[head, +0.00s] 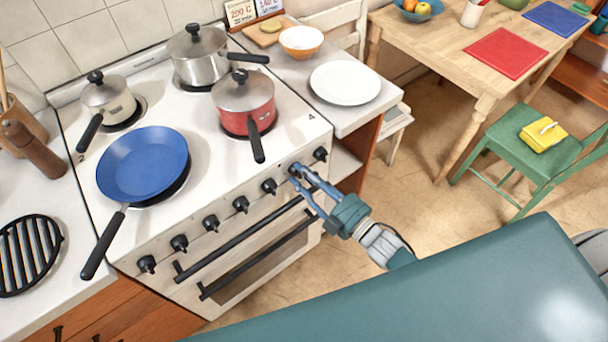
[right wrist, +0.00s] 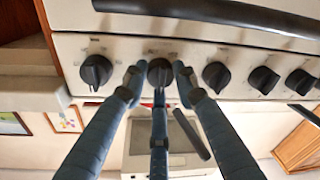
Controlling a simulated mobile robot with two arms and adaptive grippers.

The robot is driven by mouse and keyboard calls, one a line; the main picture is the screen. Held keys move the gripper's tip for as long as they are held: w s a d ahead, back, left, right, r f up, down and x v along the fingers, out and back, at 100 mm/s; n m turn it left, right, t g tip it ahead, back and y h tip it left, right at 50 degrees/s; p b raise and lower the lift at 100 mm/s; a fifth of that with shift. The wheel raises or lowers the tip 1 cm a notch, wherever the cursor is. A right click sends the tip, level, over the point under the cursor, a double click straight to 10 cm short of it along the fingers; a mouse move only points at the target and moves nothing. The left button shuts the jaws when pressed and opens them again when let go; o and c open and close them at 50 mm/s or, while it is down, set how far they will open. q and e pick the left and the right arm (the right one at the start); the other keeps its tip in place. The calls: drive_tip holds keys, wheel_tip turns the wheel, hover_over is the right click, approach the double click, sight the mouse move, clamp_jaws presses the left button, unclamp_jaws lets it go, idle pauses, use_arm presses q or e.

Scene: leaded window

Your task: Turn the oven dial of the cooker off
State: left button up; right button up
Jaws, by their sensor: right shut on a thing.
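The cooker (head: 290,118) is white, with a row of several black dials along its front panel. My right gripper (head: 300,180) is at the second dial from the right end in the head view. In the right wrist view, the tips of my right gripper (right wrist: 160,80) are closed around this black dial (right wrist: 160,70), with a finger on each side and one below it. The gripper partly hides the dial in the head view. The end dial (head: 320,154) and the dial on the other side (head: 269,186) are free. No dial markings can be read. My left gripper is not in view.
Oven door handles (head: 235,244) run below the dials. A red saucepan (head: 243,98), a blue frying pan (head: 143,164) and two other pots stand on the hob; some handles reach over its front edge. The floor at right is open, before a green chair (head: 545,165).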

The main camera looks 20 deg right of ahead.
drive_tip(key=shift+s+f, duration=0.15)
drive_tip(key=shift+f, duration=0.2)
drive_tip(key=o, duration=1)
drive_tip(key=shift+c, duration=0.2)
drive_tip(key=shift+o, duration=0.9)
drive_tip(key=shift+r, duration=0.15)
drive_tip(key=v, duration=1.2)
